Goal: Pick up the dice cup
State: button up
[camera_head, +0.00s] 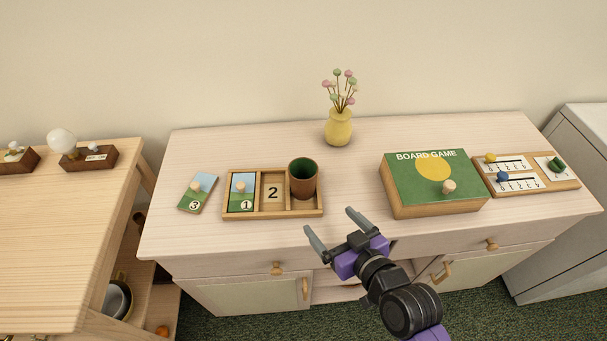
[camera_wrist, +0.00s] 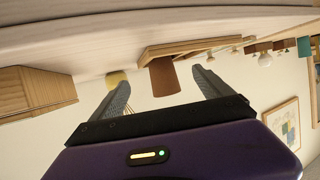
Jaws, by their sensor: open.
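The dice cup (camera_head: 303,180) is brown outside with a green inside. It stands upright in the right compartment of a wooden tray (camera_head: 272,214) on the cabinet top. It also shows in the wrist view, where the picture is upside down, as a brown cup (camera_wrist: 164,77) beyond and between my fingers. My gripper (camera_head: 332,230) is open and empty, in front of the cabinet's edge, to the right of and nearer than the cup. The wrist view shows my gripper (camera_wrist: 158,88) with both fingers apart and not touching the cup.
A card numbered 1 (camera_head: 242,190) fills the tray's left compartment; a card numbered 3 (camera_head: 198,192) lies left of the tray. A yellow vase (camera_head: 338,128) with flowers stands behind. A board game box (camera_head: 435,183) and a counter board (camera_head: 527,174) are at right. The cabinet top (camera_head: 350,190) is clear between cup and box.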

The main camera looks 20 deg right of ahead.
jog(key=n+p, duration=0.1)
send_near(297, 170)
jog(key=shift+s+d+r+y, duration=0.25)
jog(key=shift+d+r+y, duration=0.15)
jog(key=shift+d+r, duration=0.2)
jog(key=shift+w, duration=0.3)
jog(key=shift+s+a+f+p+x, duration=0.1)
jog(key=shift+f+p+x, duration=0.2)
jog(key=shift+x, duration=0.9)
jog(key=shift+s+a+f+p+x, duration=0.1)
jog(key=shift+p+x, duration=0.25)
jog(key=shift+x, duration=0.9)
jog(key=shift+s+a+f+p+x, duration=0.15)
jog(key=shift+p+x, duration=0.2)
jog(key=shift+x, duration=0.85)
jog(key=shift+w+d+f, duration=0.1)
jog(key=c, duration=1.5)
